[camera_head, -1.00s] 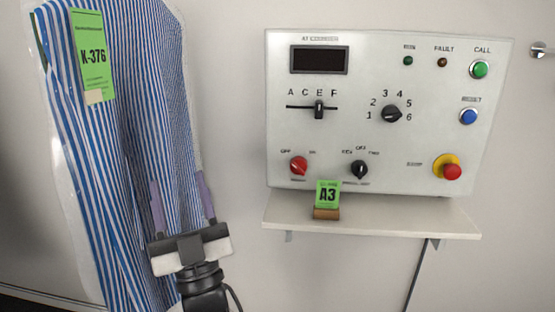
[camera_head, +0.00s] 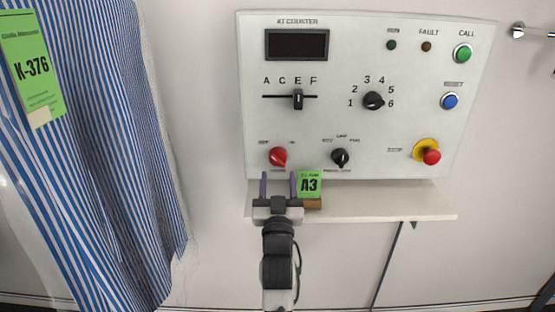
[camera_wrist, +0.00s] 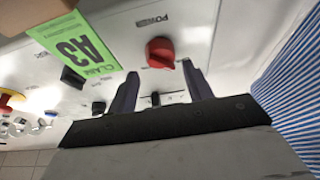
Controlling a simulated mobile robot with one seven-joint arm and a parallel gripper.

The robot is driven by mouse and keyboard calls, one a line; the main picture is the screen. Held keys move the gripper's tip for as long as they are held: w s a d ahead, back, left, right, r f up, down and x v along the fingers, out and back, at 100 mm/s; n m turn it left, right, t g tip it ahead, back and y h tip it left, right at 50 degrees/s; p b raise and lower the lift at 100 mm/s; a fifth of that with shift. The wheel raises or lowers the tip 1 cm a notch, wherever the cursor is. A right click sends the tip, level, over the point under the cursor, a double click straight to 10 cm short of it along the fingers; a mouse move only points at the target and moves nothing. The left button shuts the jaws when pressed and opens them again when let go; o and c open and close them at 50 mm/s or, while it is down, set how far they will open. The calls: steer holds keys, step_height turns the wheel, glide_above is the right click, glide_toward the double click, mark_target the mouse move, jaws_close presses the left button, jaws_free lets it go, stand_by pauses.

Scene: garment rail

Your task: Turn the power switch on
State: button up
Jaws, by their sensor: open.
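The power switch is a red rotary knob (camera_head: 278,156) at the lower left of the grey control panel (camera_head: 360,60). In the wrist view the red knob (camera_wrist: 161,53) sits just beyond the fingertips, under the word POWER. My gripper (camera_head: 278,176) is open and empty. Its two fingers point up at the panel, just below the knob in the head view. In the wrist view my gripper (camera_wrist: 159,80) shows both fingers apart, not around the knob.
A shelf (camera_head: 400,203) juts out under the panel. A green A3 card (camera_head: 309,184) in a wooden holder (camera_head: 313,204) stands on it, close right of my gripper. A black selector (camera_head: 340,157) is right of the knob. A striped garment (camera_head: 110,130) hangs at left.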

mark_target(278, 163)
steer(key=p+x, duration=0.1)
steer(key=x, duration=0.4)
steer(key=c, duration=0.7)
